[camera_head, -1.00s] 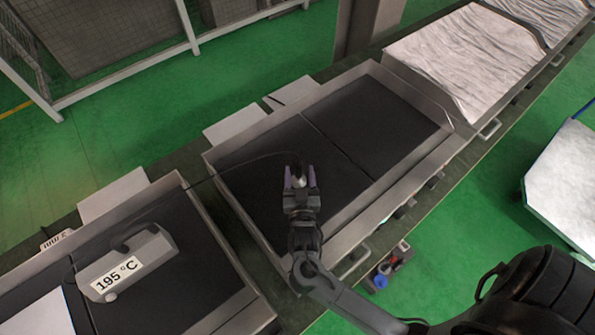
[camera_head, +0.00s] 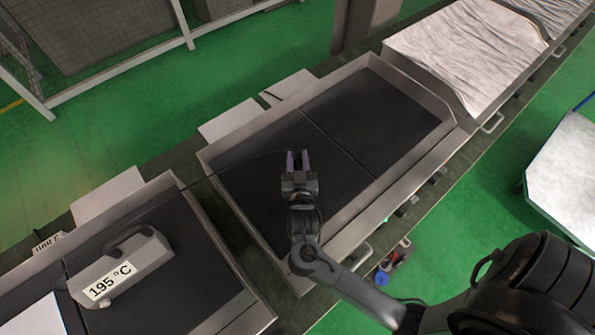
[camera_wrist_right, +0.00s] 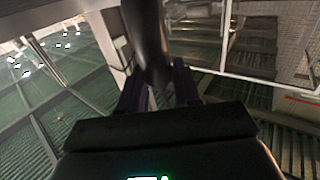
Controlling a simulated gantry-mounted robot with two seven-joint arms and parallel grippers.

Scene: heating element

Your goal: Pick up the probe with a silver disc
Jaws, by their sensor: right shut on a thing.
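My right gripper (camera_head: 297,159) is over the dark heating plate (camera_head: 262,205) in the middle of the head view, with its fingers pointing away from the camera. It is shut on the probe, which shows in the right wrist view as a dark rounded body (camera_wrist_right: 148,45) between the fingers. A thin black cable (camera_head: 235,165) runs left from near the fingertips. The silver disc cannot be made out now. A grey meter box (camera_head: 140,259) reading 195 °C sits on the left plate. My left gripper is not in view.
Raised metal rims (camera_head: 222,200) edge the dark plates. White panels (camera_head: 228,119) lie along the far side. A silvery wrinkled surface (camera_head: 465,50) is at the upper right. Small coloured items (camera_head: 392,262) lie near the front edge. Green floor is open beyond.

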